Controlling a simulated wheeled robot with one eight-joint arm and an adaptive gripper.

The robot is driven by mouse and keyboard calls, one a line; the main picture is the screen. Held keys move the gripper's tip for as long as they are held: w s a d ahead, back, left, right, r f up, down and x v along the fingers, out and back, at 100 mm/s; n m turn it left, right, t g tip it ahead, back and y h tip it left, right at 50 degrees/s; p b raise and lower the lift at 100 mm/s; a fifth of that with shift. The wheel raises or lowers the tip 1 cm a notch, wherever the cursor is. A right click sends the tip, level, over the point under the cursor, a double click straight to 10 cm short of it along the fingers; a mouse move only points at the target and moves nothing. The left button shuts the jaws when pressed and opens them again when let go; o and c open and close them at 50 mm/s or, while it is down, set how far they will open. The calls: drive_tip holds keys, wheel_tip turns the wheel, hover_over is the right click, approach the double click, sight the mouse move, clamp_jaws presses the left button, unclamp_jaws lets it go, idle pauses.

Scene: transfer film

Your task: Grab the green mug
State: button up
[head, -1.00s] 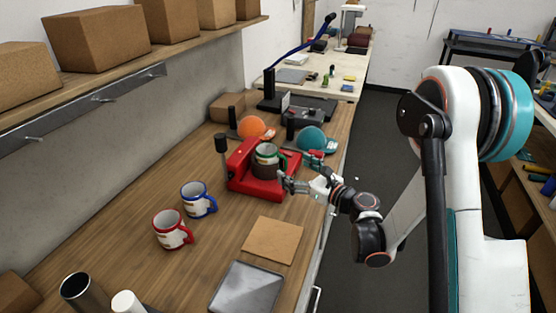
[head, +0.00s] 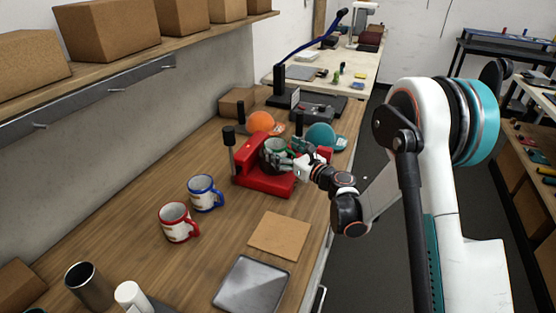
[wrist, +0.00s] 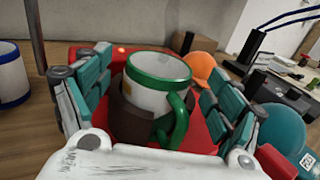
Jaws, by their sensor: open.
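The green mug (wrist: 158,82) is white with a green rim and green handle. In the wrist view it stands upright inside the dark round holder (wrist: 130,122) of the red press (wrist: 205,132), its handle toward the camera and slightly right. My gripper (wrist: 165,90) is open, with one teal finger on each side of the mug and a visible gap on both sides. In the head view my gripper (head: 285,158) is at the red press (head: 262,184) and partly hides the mug (head: 274,146).
A blue-rimmed mug (head: 205,193) and a red-rimmed mug (head: 177,222) stand to the left on the bench. An orange cap (head: 260,122) and a teal cap (head: 320,136) sit behind. A brown board (head: 277,236) and a grey plate (head: 250,286) lie in front.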

sight(277, 144)
drive_tip(key=x, duration=0.3)
drive_tip(key=shift+w+a, duration=0.1)
drive_tip(key=c, duration=1.8)
drive_tip(key=shift+r, duration=0.2)
